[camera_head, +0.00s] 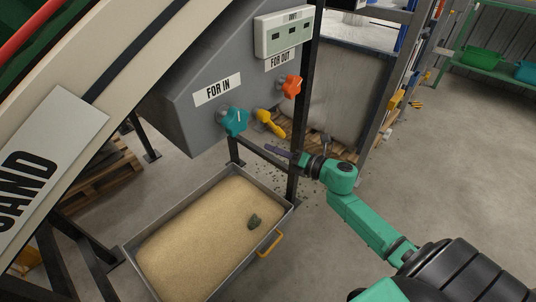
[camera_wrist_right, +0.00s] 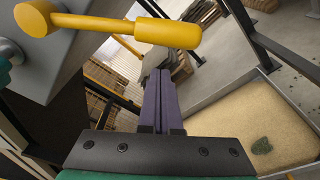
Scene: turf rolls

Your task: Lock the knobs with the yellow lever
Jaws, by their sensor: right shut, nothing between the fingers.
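The yellow lever (camera_head: 270,123) is on the grey machine panel, between a teal knob (camera_head: 235,121) under the "FOR IN" label and an orange knob (camera_head: 291,87) under the "FOR OUT" label. In the right wrist view the lever (camera_wrist_right: 165,33) is large, its handle pointing right. My right gripper (camera_head: 268,148) is shut and empty, just below the lever and apart from it. Its purple fingers (camera_wrist_right: 161,85) are together in the wrist view. A teal edge at the far left of that view is mostly cut off. My left gripper is not in view.
A metal tray of sand (camera_head: 195,240) with a dark stone (camera_head: 254,221) stands below the panel. A dark frame post (camera_head: 307,100) rises right of the knobs. Pallets and shelving stand behind. The floor at right is open.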

